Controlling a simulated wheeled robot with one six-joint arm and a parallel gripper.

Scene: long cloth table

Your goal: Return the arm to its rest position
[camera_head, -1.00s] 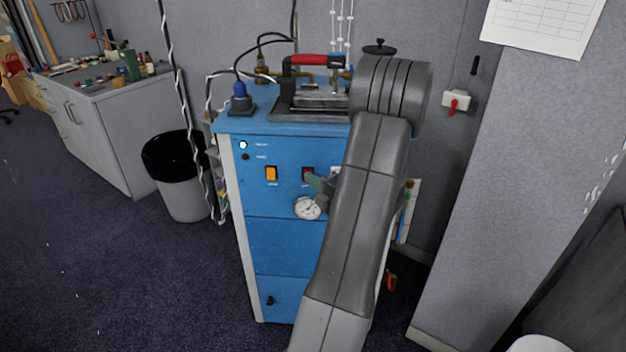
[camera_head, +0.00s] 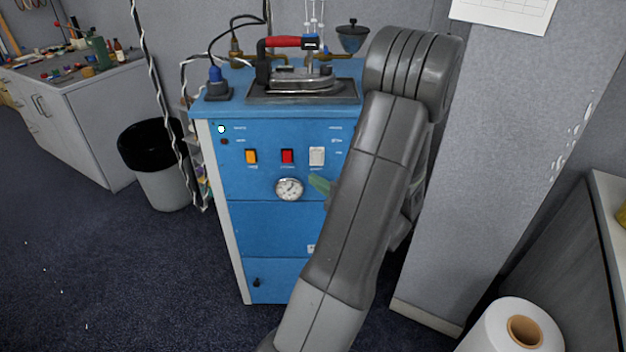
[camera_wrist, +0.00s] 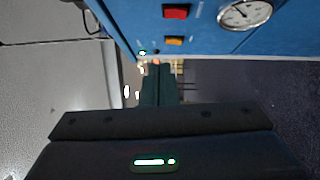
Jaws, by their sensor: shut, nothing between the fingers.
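My grey arm (camera_head: 365,190) rises from the bottom of the head view and bends over at the top, in front of the right part of a blue cabinet (camera_head: 270,230). Only the greenish tip of my gripper (camera_head: 320,185) shows there, left of the arm and right of the round gauge. The rest of the gripper is hidden behind the arm. In the wrist view the dark fingers of my gripper (camera_wrist: 158,85) are together and empty. They look clear of the cabinet front (camera_wrist: 205,38).
The cabinet carries an orange switch (camera_head: 251,156), a red switch (camera_head: 287,157), a white switch (camera_head: 317,156) and a gauge (camera_head: 289,189). An iron (camera_head: 300,78) stands on top. A bin (camera_head: 163,185) is left, a paper roll (camera_head: 512,330) lower right. Floor at left is open.

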